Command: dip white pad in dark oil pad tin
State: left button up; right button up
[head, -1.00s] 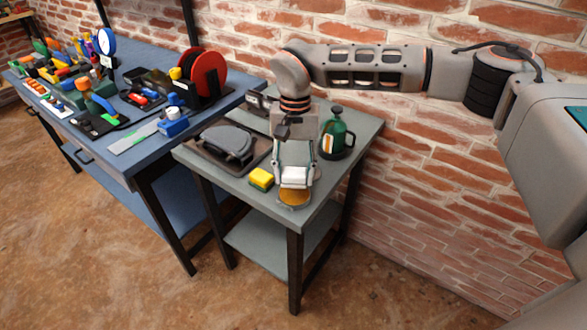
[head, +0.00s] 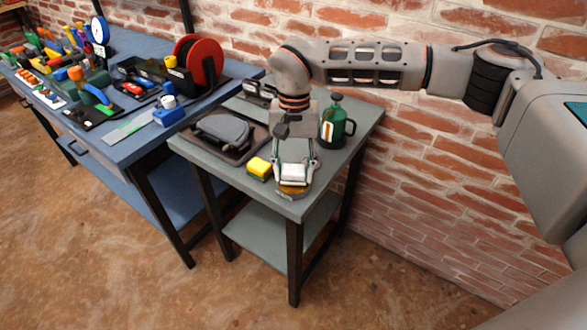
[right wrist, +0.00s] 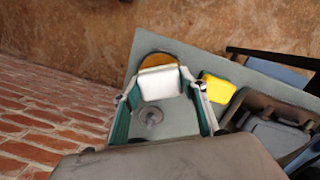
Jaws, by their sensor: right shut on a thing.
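My right gripper (head: 294,174) is shut on the white pad (head: 293,172), a small white block between its two fingers. The right wrist view also shows the white pad (right wrist: 160,84) gripped between the fingertips. A round, shallow tin with an amber-brown top (head: 292,191) sits near the front corner of the small grey table. The pad is over the tin's back part and hides some of it. In the right wrist view the tin (right wrist: 157,60) shows just beyond the pad. I cannot tell whether the pad touches the oil. My left gripper is not in view.
A yellow sponge (head: 258,168) lies left of the tin on the grey table (head: 231,174). A dark tray (head: 205,148) with a grey item is behind it. A blue bench (head: 140,150) with several tools is at left.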

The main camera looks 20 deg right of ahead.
aim_at(293, 169)
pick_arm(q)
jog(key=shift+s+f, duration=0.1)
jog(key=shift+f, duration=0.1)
pick_arm(e)
jog(key=shift+f, duration=0.55)
dwell(0.3)
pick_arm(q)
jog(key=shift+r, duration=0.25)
pick_arm(e)
jog(key=shift+f, duration=0.1)
dwell(1.4)
jog(key=shift+r+p, duration=1.35)
jog(key=shift+r, duration=0.8)
jog(key=shift+r+p, duration=1.1)
jog(key=shift+r, duration=0.4)
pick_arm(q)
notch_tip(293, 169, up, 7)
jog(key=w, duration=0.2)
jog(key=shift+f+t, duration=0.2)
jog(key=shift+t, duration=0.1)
pick_arm(e)
jog(key=shift+f, duration=0.1)
